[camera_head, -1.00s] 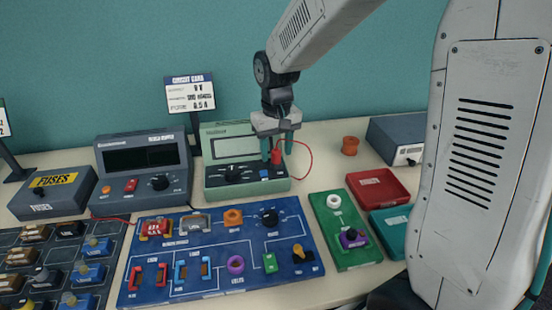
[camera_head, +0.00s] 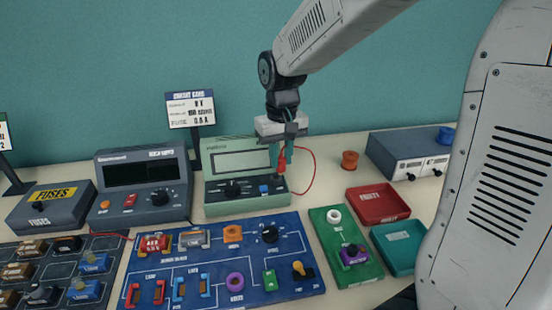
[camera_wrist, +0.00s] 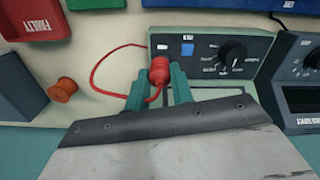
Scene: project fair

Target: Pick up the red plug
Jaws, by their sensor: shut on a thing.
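The red plug (camera_head: 282,160) is between the teal fingers of my gripper (camera_head: 281,157), in front of the right end of the green meter (camera_head: 222,192). In the wrist view the plug (camera_wrist: 159,68) shows between the two fingertips (camera_wrist: 160,75), and my gripper is shut on it. A red lead (camera_wrist: 97,78) loops from the plug out to one side. In the head view the plug's lower end is close to the meter's front panel; I cannot tell if it touches.
A blue circuit board (camera_head: 215,285) lies in front of the meter. An orange spool (camera_head: 349,160), a red tray (camera_head: 378,222) and a teal tray (camera_head: 395,262) are to the right. A grey meter (camera_head: 146,200) stands left. A card stand (camera_head: 190,110) rises behind.

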